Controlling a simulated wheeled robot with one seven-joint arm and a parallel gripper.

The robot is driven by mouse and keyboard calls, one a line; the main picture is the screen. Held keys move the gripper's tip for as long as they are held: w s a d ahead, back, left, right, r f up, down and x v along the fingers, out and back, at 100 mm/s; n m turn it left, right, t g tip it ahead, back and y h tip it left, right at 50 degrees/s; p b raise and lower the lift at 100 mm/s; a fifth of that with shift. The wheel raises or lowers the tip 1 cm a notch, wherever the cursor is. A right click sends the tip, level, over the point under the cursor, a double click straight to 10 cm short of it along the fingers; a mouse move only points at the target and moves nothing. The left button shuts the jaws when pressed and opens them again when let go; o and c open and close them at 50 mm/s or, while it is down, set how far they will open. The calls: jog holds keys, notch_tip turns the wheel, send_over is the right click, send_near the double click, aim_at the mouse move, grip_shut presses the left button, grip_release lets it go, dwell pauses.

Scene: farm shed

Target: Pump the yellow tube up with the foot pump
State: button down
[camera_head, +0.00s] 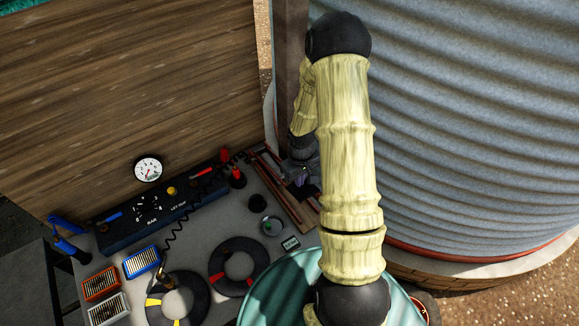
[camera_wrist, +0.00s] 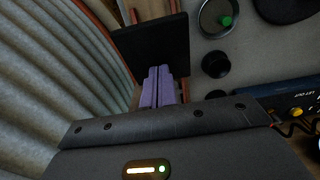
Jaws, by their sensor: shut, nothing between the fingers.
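The tube with yellow marks (camera_head: 153,300) lies at the front of the bench, a dark ring cut off by the bottom edge of the head view. A black coiled hose (camera_head: 178,237) comes down to it from the blue box. The foot pump (camera_head: 268,163) appears to be the reddish long frame at the bench's right end, partly hidden by my arm. My gripper (camera_head: 300,178) is over this frame. In the wrist view its purple fingers (camera_wrist: 158,88) are shut and empty, tips against or just over a black plate (camera_wrist: 150,45), probably the pedal. I cannot tell whether they touch.
A second ring with red marks (camera_head: 238,283) lies beside the first. A dial gauge (camera_head: 148,168) and a dark blue box (camera_head: 130,232) stand at the back. A dish with a green piece (camera_head: 271,226) is near the pump. A corrugated metal tank (camera_head: 470,130) closes off the right.

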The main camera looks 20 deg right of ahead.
jog(key=shift+s+f+b, duration=0.5)
jog(key=shift+f+b, duration=1.4)
jog(key=shift+f, duration=0.65)
notch_tip(320, 180, up, 13)
jog(key=w+p, duration=0.2)
jog(key=p, duration=0.9)
jog(key=shift+w, duration=0.15)
jog(key=shift+a+f, duration=0.1)
jog(key=shift+s+f+b, duration=0.2)
jog(key=shift+f+b, duration=0.8)
jog(key=shift+f, duration=0.25)
jog(key=shift+s+f+b, duration=0.2)
jog(key=shift+f+b, duration=0.85)
jog(key=shift+f, duration=0.15)
jog(key=shift+s+f+b, duration=0.2)
jog(key=shift+f+b, duration=0.8)
jog(key=shift+f, duration=0.35)
